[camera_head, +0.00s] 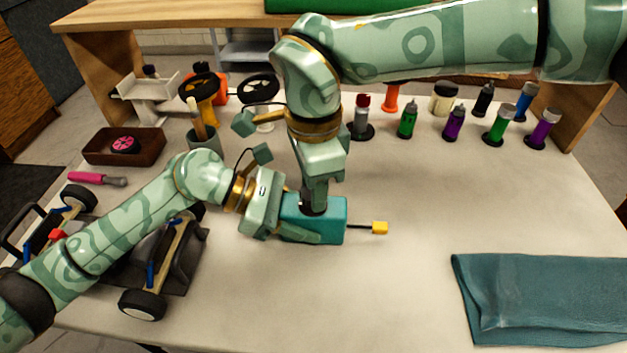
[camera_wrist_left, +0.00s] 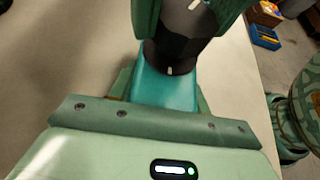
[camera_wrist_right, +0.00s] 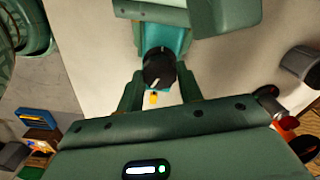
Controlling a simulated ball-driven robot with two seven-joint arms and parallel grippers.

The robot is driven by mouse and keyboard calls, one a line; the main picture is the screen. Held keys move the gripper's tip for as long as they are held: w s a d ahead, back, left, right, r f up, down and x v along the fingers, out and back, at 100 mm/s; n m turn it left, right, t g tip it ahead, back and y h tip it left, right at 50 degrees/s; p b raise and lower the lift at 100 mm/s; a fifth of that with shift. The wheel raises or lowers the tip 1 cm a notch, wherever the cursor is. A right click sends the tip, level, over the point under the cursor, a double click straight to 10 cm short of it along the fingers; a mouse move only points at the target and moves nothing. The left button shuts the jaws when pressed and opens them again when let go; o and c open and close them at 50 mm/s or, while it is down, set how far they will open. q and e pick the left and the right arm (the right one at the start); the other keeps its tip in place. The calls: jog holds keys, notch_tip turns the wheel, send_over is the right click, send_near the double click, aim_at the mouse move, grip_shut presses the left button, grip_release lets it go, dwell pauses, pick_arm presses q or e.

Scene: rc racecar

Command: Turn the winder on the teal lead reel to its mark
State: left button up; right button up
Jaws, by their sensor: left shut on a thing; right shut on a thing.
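The teal lead reel (camera_head: 333,225) is a box on the table with a short dark lead and a yellow end (camera_head: 379,228) at its right side. My left gripper (camera_head: 292,226) is shut on the reel's body from the left. My right gripper (camera_head: 314,200) comes down from above and is shut on the dark winder (camera_wrist_right: 159,66) on top of the reel. A white line shows on the winder in the right wrist view. In the left wrist view the winder (camera_wrist_left: 180,45) stands on the teal reel (camera_wrist_left: 165,90), with white marks near its base and upper part.
An RC car chassis (camera_head: 165,265) lies at left under my left arm. A folded teal cloth (camera_head: 540,300) lies at front right. Several bottles, including a green one (camera_head: 408,120), line the back. A brown tray (camera_head: 125,145) and pink-handled tool (camera_head: 95,179) are at back left.

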pick_arm(q)
jog(key=shift+d, duration=0.1)
pick_arm(e)
jog(key=m, duration=0.7)
jog(key=shift+a, duration=0.1)
pick_arm(q)
jog(key=shift+s, duration=0.1)
pick_arm(e)
jog(key=m, duration=1.6)
jog(key=shift+w+m, duration=0.1)
jog(key=shift+m, duration=0.2)
jog(key=m, duration=0.3)
jog(key=shift+m, duration=2.2)
